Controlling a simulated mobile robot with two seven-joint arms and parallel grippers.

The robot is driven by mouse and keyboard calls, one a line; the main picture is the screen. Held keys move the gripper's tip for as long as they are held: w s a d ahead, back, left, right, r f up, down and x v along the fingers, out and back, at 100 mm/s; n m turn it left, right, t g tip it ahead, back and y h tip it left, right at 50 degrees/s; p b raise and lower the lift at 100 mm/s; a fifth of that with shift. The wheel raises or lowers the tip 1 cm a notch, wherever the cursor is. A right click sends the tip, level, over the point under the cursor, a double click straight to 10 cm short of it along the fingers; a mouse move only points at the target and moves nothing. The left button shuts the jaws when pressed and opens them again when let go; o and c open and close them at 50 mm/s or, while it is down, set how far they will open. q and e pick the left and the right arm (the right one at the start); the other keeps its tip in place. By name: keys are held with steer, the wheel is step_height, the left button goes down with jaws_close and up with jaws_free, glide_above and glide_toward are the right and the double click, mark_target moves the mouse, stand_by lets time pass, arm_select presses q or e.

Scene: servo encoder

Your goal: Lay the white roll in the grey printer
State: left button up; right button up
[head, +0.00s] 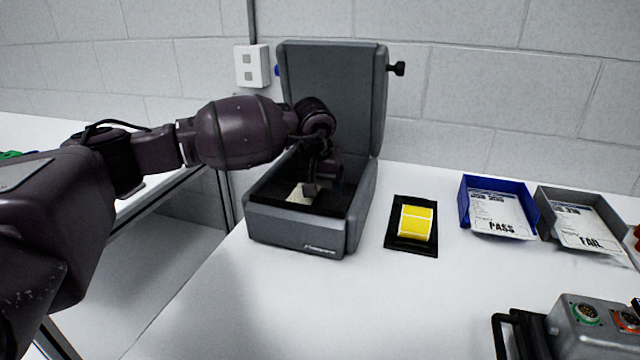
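The grey printer (292,236) stands on the white table with its lid raised at the back. My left arm comes in from the left, and my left gripper (313,188) points down inside the printer's open bay. A white piece, seemingly the white roll (297,194), shows in the bay beside and under the fingers. It is mostly hidden by the gripper and the bay walls. I cannot tell whether the fingers hold it or are apart from it. My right gripper is not in view.
A blue PASS tray (464,207) and a grey FAIL tray (546,212) stand further right. A grey connector box (575,335) is at the lower right.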

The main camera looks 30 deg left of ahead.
arm_select(q)
steer(key=shift+o, duration=1.3)
steer(key=p+v, duration=0.1)
steer(key=v, duration=0.9)
steer(key=shift+r+p, duration=0.4)
steer(key=shift+r, duration=0.05)
steer(key=shift+s, duration=0.1)
